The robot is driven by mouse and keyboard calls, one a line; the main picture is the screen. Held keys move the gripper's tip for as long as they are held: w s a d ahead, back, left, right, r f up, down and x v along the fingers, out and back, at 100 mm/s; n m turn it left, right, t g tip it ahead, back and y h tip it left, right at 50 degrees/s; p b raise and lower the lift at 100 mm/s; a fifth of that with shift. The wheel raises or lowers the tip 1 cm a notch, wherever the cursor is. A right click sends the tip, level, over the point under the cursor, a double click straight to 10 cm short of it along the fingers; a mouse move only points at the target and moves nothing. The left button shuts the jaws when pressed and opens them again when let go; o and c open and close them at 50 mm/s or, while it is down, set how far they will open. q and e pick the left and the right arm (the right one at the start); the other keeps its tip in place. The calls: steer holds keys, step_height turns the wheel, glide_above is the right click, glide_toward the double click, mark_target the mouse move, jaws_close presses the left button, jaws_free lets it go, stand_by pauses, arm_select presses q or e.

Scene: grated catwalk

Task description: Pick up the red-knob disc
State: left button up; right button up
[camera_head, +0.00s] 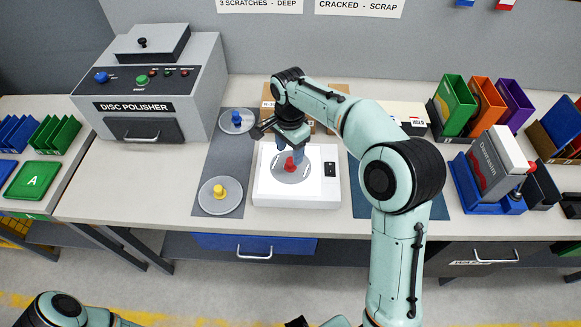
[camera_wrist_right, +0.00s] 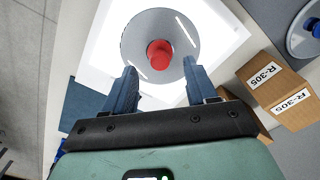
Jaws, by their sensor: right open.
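The red-knob disc (camera_head: 290,167) is a round grey plate with a red knob in its middle. It lies on a white lit panel (camera_head: 328,196). In the right wrist view the disc (camera_wrist_right: 137,33) shows a few pale streaks. My right gripper (camera_head: 290,152) is over the disc, its blue fingers apart and empty. In that wrist view the fingertips (camera_wrist_right: 159,68) appear on either side of and just short of the red knob (camera_wrist_right: 159,54); I cannot tell the height gap. Only parts of my left arm show at the bottom edge; its jaws are not clear.
A yellow-knob disc (camera_head: 220,198) and a blue-knob disc (camera_head: 236,121) lie on a grey mat left of the panel. Cardboard boxes (camera_wrist_right: 271,84) stand close behind. The disc polisher (camera_head: 150,90) is at the left. Colored bins (camera_head: 455,104) stand at the right.

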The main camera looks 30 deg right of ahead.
mark_target(291, 160)
step_height(291, 160, down, 5)
steer(key=shift+d+r, duration=0.1)
steer(key=shift+d, duration=0.05)
jaws_close()
steer(key=shift+r, duration=0.1)
